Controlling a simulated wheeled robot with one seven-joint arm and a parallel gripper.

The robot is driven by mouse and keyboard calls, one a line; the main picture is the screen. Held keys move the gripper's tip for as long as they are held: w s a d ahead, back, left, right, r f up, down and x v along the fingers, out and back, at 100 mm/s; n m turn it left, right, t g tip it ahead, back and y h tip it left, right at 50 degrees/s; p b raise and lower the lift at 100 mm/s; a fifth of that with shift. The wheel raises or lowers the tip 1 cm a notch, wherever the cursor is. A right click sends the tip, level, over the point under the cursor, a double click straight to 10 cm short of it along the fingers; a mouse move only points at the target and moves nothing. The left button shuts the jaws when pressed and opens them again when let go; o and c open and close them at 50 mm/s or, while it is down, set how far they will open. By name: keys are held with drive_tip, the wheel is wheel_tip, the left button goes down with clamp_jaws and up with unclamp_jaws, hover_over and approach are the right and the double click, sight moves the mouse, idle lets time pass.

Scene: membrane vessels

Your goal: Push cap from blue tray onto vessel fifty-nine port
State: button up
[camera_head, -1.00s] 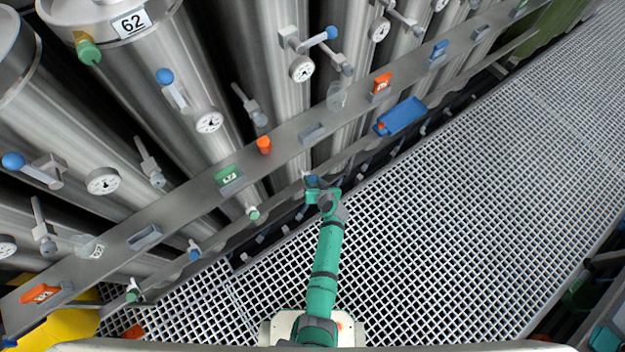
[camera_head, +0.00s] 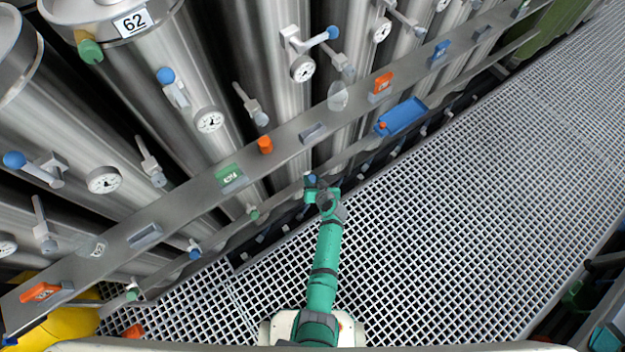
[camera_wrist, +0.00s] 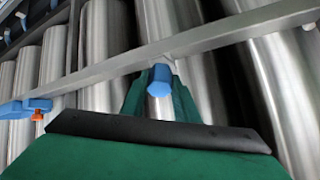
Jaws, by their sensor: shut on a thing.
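My gripper (camera_head: 322,190) is at the lower rail in the head view, at the end of my green arm. In the wrist view its green fingers (camera_wrist: 160,100) are shut around a blue cap (camera_wrist: 159,80). The cap also shows as a small blue spot at the fingertips in the head view (camera_head: 311,179). A pale stub (camera_wrist: 165,62) shows directly behind the cap, in front of the rail; I cannot tell how far the cap sits on it. The blue tray (camera_head: 405,115) hangs on the rail to the right, with an orange piece at its left end. No number fifty-nine is readable.
Steel vessels stand behind the rail (camera_head: 190,205); one carries the label 62 (camera_head: 132,22). Gauges, blue-handled valves and an orange cap (camera_head: 265,145) are around the upper rail. Other stubs line the lower rail. The grating floor (camera_head: 450,220) at right is clear.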

drive_tip(key=shift+w+a+f, duration=0.15)
drive_tip(key=shift+w+f, duration=0.05)
drive_tip(key=shift+f, duration=0.15)
drive_tip(key=o, duration=1.2)
drive_tip(key=shift+o, duration=0.2)
drive_tip(key=v, duration=1)
drive_tip(key=shift+s+r, duration=0.25)
drive_tip(key=shift+s, duration=0.05)
